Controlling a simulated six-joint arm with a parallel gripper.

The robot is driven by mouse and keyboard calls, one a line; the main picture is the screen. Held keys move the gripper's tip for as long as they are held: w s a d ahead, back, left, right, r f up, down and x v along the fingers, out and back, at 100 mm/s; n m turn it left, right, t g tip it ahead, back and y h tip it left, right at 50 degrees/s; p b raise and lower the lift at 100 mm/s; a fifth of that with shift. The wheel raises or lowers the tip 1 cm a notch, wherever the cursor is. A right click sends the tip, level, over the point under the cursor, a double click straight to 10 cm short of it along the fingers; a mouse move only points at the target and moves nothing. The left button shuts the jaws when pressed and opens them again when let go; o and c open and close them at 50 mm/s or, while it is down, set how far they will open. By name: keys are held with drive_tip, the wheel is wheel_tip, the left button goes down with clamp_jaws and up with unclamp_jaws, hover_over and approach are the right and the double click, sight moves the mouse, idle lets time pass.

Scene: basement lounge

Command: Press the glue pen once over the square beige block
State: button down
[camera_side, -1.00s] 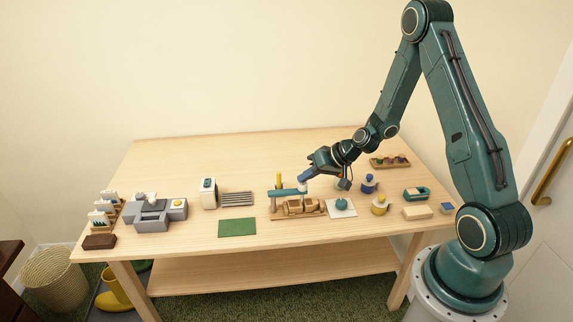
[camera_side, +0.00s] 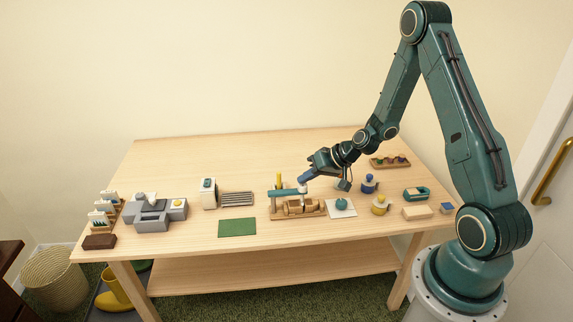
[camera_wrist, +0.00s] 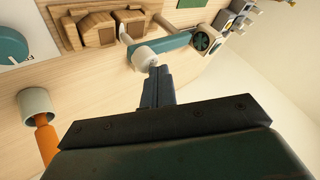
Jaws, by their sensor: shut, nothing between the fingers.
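My gripper (camera_side: 302,180) is shut and empty. Its tips (camera_wrist: 157,76) meet or hover just above the white cap (camera_wrist: 144,57) at the end of a teal bar (camera_side: 285,194). The bar stands over a wooden base (camera_side: 277,216) holding light wooden blocks (camera_wrist: 96,29). A beige block (camera_side: 417,212) lies on the table at the right. An orange stick (camera_wrist: 45,138) with a white collar shows in the wrist view, partly hidden by my wrist. I cannot tell which piece is the glue pen, nor whether my fingers touch the cap.
A white plate (camera_side: 333,212) with a teal round piece sits right of the base. A green mat (camera_side: 237,227) and grey rack (camera_side: 237,199) lie left.

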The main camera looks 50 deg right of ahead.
sight(306, 185)
drive_tip(key=shift+r, duration=1.15)
drive_tip(key=shift+r, duration=0.1)
drive_tip(key=shift+r, duration=2.4)
